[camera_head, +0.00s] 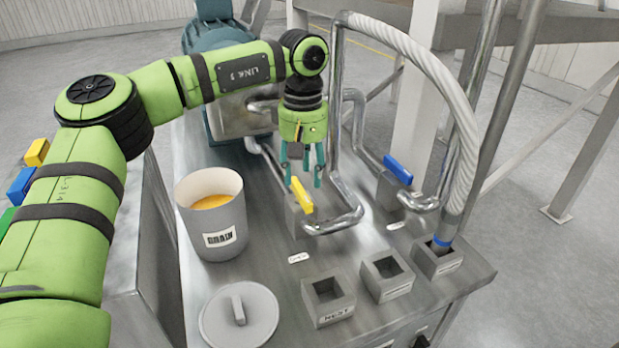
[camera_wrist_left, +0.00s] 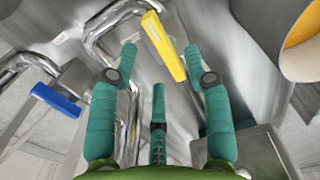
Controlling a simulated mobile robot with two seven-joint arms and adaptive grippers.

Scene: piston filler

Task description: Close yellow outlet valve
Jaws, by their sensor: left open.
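The yellow outlet valve handle (camera_head: 301,195) is a flat bar on a grey valve block at the middle of the steel table. It also shows in the left wrist view (camera_wrist_left: 165,47), slanting between the fingertips. My left gripper (camera_head: 302,172) has teal fingers and points down just above and behind the handle. Its fingers are spread open and hold nothing. In the left wrist view, the gripper (camera_wrist_left: 160,65) has one finger on each side of the handle's line. I cannot tell whether any finger touches it. My right gripper is not in view.
A drain bucket (camera_head: 228,230) with orange contents stands left of the valve, a round lid (camera_head: 239,318) in front. A blue valve handle (camera_head: 398,170) is to the right. Bent steel pipes (camera_head: 345,215) lie close by. Square sockets (camera_head: 329,303) line the front, and a thick hose (camera_head: 440,75) arches on the right.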

